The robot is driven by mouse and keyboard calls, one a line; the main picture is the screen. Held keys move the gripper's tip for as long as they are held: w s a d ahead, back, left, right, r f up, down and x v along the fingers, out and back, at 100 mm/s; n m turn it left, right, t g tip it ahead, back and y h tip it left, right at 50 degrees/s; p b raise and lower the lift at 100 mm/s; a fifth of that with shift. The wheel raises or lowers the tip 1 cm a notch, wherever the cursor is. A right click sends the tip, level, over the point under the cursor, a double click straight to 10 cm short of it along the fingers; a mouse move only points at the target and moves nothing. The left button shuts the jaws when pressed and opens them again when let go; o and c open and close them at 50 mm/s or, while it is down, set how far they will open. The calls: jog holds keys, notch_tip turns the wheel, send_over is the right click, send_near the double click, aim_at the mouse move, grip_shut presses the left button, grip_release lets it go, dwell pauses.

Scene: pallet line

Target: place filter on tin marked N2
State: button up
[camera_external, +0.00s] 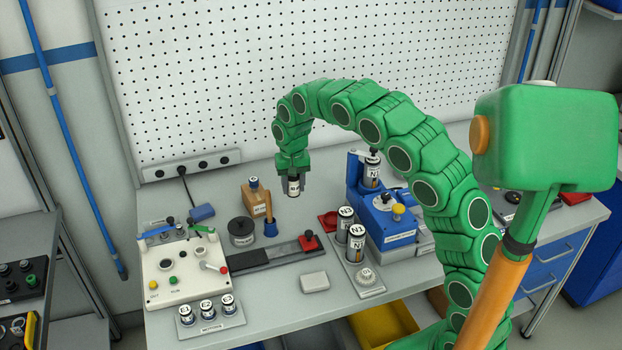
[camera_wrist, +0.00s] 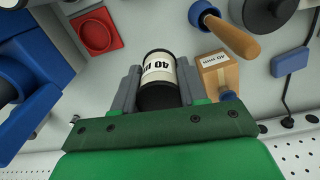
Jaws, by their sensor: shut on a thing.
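My gripper (camera_external: 293,178) points down above the back middle of the bench, shut on a small dark cylinder with a white label (camera_external: 294,187), apparently the filter. In the wrist view the cylinder (camera_wrist: 158,78) sits between the grey fingers, its label reading about "40 nm" upside down. Tins with white N labels stand to the right: one (camera_external: 372,172) on the blue machine, and two, (camera_external: 346,222) and (camera_external: 356,246), on a light tray (camera_external: 362,274). Their digits are too small to read surely, so I cannot tell which is N2. The filter is apart from every tin.
The blue machine (camera_external: 390,222) stands right of the tins. A red square dish (camera_external: 327,219) also shows in the wrist view (camera_wrist: 97,33). A cardboard box (camera_external: 256,200), a wooden-handled tool (camera_external: 268,208) and a black round pot (camera_external: 241,231) stand left. Bare bench lies under the gripper.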

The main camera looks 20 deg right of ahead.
jog(key=w+d+f+n, duration=0.1)
jog(key=w+d+f, duration=0.1)
jog(key=w+d, duration=0.6)
jog(key=w+d+f+n, duration=0.1)
jog(key=w+d+f, duration=0.1)
jog(key=w+d, duration=0.65)
jog(key=s+d+m, duration=0.3)
jog(key=s+d, duration=0.2)
jog(key=d, duration=0.6)
jog(key=s+d+r+m, duration=1.3)
jog(key=s+d+m, duration=0.15)
jog(key=m, duration=0.45)
jog(key=w+d+f, duration=0.1)
jog(key=w+f, duration=0.2)
jog(key=w, duration=0.1)
jog(key=w+d+f, duration=0.1)
jog(key=w+f, duration=0.1)
jog(key=w, duration=0.2)
jog(key=w+d+f, duration=0.2)
jog(key=w+f, duration=0.1)
jog(key=w, duration=0.2)
jog(key=shift+f, duration=0.3)
jog(key=shift+w+d+f, duration=0.2)
jog(key=shift+w+f, duration=0.5)
jog(key=shift+f, duration=1.6)
